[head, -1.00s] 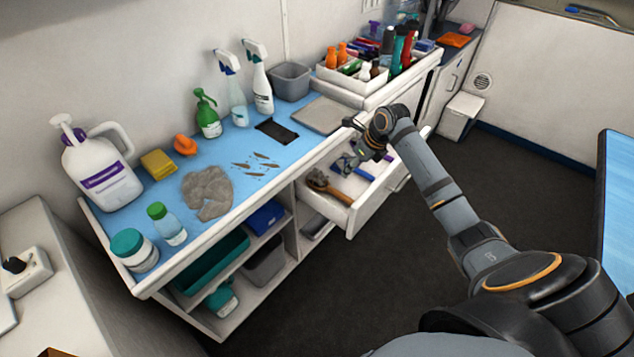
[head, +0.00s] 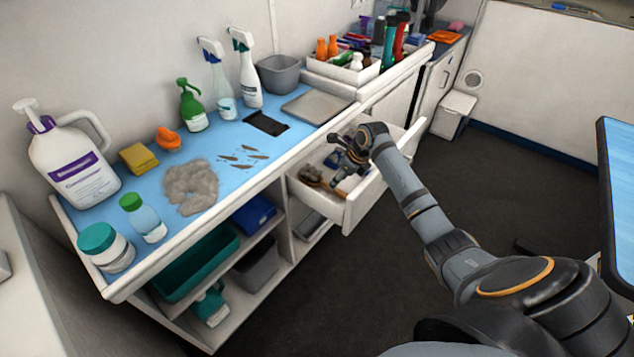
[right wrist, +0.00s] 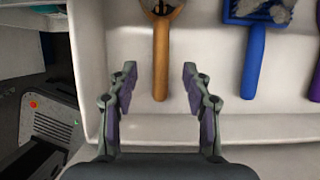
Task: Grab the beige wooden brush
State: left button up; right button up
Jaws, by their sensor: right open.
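The wooden brush (right wrist: 161,55) lies in the open drawer, its tan-orange handle pointing toward my right gripper (right wrist: 159,80) in the right wrist view. Its head is cut off at the top of that view. My right gripper is open, with the handle's end lined up between its two fingers; I cannot tell the height gap between them. In the head view the brush (head: 311,175) is at the drawer's left side, partly hidden by my right gripper (head: 340,166). My left gripper is not in view.
The drawer (head: 352,210) stands pulled out from the counter. A blue-handled brush (right wrist: 254,60) lies right of the wooden one, and a purple handle (right wrist: 316,85) shows at the far right. Drawer walls surround the gripper. Bottles and spray bottles stand on the blue counter top.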

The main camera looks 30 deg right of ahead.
aim_at(324, 183)
jog(key=b+x, duration=0.1)
jog(key=x, duration=0.3)
jog(key=shift+f+b, duration=0.3)
jog(key=shift+b, duration=0.1)
jog(key=shift+w+f, duration=0.15)
jog(key=shift+f, duration=0.1)
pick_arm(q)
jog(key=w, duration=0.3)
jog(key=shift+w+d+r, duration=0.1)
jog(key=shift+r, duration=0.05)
pick_arm(e)
jog(key=shift+c, duration=0.4)
grip_shut()
